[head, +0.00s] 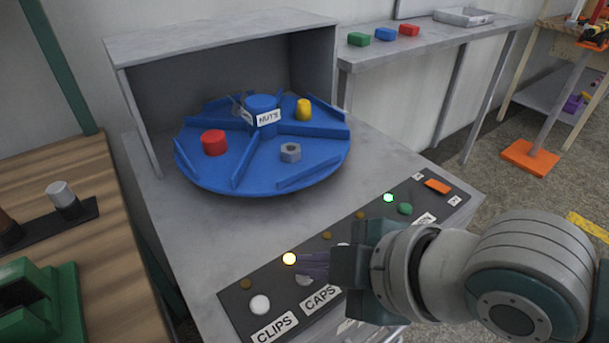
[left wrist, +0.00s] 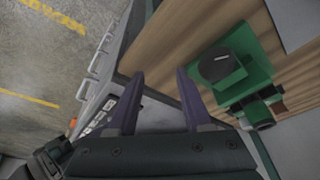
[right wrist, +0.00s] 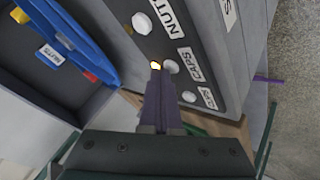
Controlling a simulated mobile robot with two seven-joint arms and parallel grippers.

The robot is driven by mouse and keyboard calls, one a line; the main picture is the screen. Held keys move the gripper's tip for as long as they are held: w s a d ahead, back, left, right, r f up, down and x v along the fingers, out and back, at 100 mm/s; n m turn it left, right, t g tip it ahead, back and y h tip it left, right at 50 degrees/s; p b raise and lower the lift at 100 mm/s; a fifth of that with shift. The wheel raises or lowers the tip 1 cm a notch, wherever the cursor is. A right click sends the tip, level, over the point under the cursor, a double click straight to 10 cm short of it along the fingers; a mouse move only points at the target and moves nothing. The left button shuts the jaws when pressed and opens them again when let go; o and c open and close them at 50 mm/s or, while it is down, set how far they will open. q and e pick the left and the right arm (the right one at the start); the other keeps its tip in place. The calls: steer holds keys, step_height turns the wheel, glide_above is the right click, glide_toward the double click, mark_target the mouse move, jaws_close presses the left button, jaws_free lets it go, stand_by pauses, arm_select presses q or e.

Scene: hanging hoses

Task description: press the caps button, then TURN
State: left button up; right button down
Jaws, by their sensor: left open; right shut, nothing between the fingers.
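The sloped dark panel (head: 235,302) carries white buttons. The caps button (head: 304,280) is partly covered by my right gripper (head: 300,262); the lamp (head: 289,258) above it glows yellow. In the right wrist view, the shut, empty right gripper (right wrist: 162,78) has its tips beside the caps button (right wrist: 171,67); contact cannot be told. A green button (head: 405,209) sits farther along the panel beside a lit green lamp (head: 388,197); its label is not readable. My left gripper (left wrist: 160,74) is open and empty, seen only in the left wrist view.
The blue turntable (head: 262,180) holds a red piece (head: 213,142), a yellow piece (head: 304,109) and a grey nut (head: 290,152) in separate compartments; its hub label reads NUTS. The clips button (head: 260,304) is nearby. A green device (left wrist: 220,67) stands on a wooden table by the left gripper.

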steer(key=shift+r+p, duration=0.85)
arm_select(q)
steer(key=shift+r, duration=0.9)
arm_select(e)
steer(key=shift+f, duration=0.1)
arm_select(q)
steer(key=shift+r+p, duration=1.35)
arm_select(e)
steer(key=v, duration=1)
